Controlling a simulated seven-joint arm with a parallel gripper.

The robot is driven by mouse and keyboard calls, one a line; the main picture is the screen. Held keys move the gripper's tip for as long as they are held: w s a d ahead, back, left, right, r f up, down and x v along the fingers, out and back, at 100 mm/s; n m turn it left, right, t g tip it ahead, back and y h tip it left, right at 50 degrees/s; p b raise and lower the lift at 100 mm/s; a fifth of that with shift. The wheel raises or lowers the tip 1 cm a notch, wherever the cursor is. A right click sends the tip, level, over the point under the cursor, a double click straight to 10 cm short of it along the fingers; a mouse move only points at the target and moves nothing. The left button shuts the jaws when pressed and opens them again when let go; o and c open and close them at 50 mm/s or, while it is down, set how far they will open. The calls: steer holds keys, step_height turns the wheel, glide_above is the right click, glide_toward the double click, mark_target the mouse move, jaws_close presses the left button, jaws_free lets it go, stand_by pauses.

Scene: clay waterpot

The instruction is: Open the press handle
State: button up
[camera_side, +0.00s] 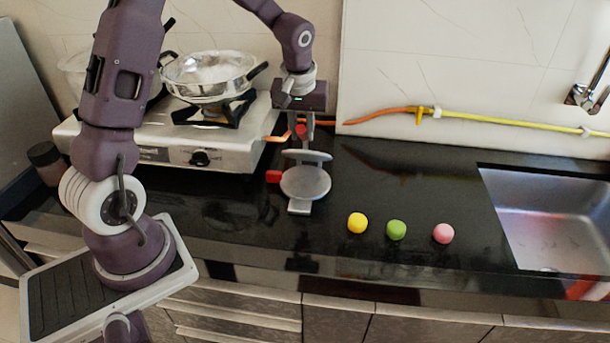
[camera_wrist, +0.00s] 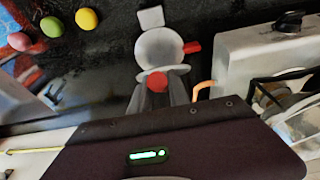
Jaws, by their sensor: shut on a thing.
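The grey press (camera_side: 306,184) stands on the black counter, with a round lower plate and a thinner round upper plate (camera_side: 307,156) above and behind it. A gap shows between the plates. A red block sticks out at the press's left side in the side view. My gripper (camera_side: 301,126) points down behind the upper plate, its fingers around the red end of the press handle (camera_side: 300,131). In the wrist view, the red handle end (camera_wrist: 157,83) sits between the fingers and the round press plate (camera_wrist: 158,46) lies beyond. The finger contact is partly hidden.
A gas stove (camera_side: 200,150) with a metal pan (camera_side: 208,72) stands left of the press. Yellow (camera_side: 357,223), green (camera_side: 396,230) and pink (camera_side: 443,234) balls lie on the counter to the right. A sink (camera_side: 555,215) is at far right. A hose runs along the wall.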

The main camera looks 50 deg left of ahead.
steer(key=shift+w+a+r, duration=1)
steer(key=shift+w+a, duration=0.1)
steer(key=shift+w+a+r, duration=0.35)
steer(key=shift+w+a, duration=0.25)
steer(key=shift+w+a+r, duration=0.3)
steer(key=shift+w+a, duration=0.3)
steer(key=shift+w+a+r, duration=0.25)
steer(key=shift+w+a, duration=0.35)
steer(key=shift+w+a+r, duration=0.2)
steer(key=shift+w+a, duration=0.4)
